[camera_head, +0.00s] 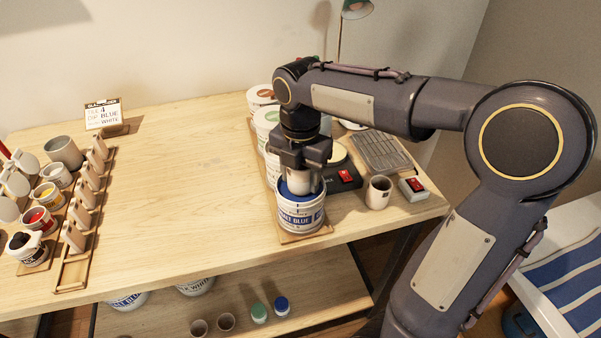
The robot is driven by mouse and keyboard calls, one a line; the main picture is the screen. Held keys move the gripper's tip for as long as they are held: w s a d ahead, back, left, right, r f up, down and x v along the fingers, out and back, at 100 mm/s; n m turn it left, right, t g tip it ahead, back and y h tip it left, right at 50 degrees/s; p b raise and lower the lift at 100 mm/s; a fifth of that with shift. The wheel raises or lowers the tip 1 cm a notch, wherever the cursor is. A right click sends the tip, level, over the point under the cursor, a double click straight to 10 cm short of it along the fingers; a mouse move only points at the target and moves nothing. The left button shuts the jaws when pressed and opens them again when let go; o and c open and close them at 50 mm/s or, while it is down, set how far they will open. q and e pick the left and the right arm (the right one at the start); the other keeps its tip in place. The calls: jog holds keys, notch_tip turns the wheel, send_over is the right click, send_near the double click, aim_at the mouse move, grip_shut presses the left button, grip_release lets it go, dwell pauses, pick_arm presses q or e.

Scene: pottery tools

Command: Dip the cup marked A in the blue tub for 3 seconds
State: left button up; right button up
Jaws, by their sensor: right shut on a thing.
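The blue tub (301,218) is a white bucket with a blue label at the right of the table. Blue shows inside its rim. My right gripper (302,172) points straight down over the tub. It is shut on a pale cup (300,184), whose lower part is down inside the tub's mouth. The cup's marking cannot be read here, and how deep it sits in the blue is hidden. Another cup (378,192) stands on the table to the right of the tub. My left gripper is not in view.
More tubs (267,122) stand in a row behind the blue tub. A dark device with a red switch (345,176), a small red-switch box (412,189) and a drying rack (380,151) are to the right. A sign (103,114), paint pots and wooden racks (88,215) fill the left. The table's middle is clear.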

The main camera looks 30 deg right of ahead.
jog(key=shift+f, duration=0.15)
jog(key=shift+f+b, duration=0.75)
jog(key=shift+f, duration=0.3)
jog(key=shift+r, duration=0.15)
dwell(1.7)
jog(key=shift+r+p, duration=2.7)
jog(key=shift+r, duration=0.15)
jog(key=shift+s+f, duration=0.1)
